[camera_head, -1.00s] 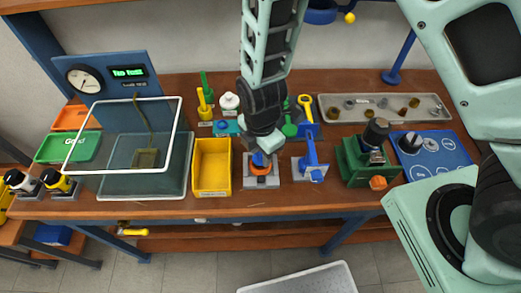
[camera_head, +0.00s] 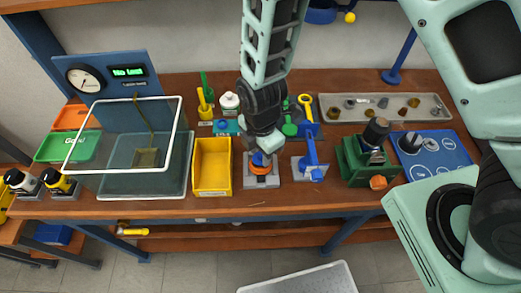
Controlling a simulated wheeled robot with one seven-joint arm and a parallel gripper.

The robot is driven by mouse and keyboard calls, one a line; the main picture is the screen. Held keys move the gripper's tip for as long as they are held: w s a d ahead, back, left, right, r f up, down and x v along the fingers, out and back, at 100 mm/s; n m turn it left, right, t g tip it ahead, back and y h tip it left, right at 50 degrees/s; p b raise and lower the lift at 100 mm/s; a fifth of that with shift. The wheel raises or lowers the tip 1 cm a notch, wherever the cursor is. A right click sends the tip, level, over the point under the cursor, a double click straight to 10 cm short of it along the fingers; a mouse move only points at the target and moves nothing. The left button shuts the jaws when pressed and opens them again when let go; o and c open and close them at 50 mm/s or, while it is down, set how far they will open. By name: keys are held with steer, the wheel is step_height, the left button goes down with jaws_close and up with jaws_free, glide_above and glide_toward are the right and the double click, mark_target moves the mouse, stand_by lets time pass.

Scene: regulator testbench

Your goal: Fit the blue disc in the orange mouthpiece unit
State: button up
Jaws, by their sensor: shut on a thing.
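The orange mouthpiece unit (camera_head: 259,171) sits on a grey fixture plate (camera_head: 262,183) near the front middle of the bench. The blue disc (camera_head: 259,160) is at the top of the orange unit, directly below my gripper (camera_head: 263,150). My gripper points down and is shut on the blue disc. Its fingers and wrist hide part of the disc and unit. I cannot tell whether the disc is seated in the unit or only touching it.
A yellow bin (camera_head: 212,188) stands close on the left, and a blue clamp fixture (camera_head: 312,160) close on the right. A green fixture (camera_head: 352,176) and a blue mat (camera_head: 455,150) lie farther right. A glass-walled tank (camera_head: 120,180) stands left.

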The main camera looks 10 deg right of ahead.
steer(key=shift+f+b, duration=0.65)
steer(key=shift+f, duration=0.25)
stand_by(0.5)
steer(key=o, duration=1.5)
steer(key=shift+r+p, duration=3.15)
steer(key=shift+r, duration=0.9)
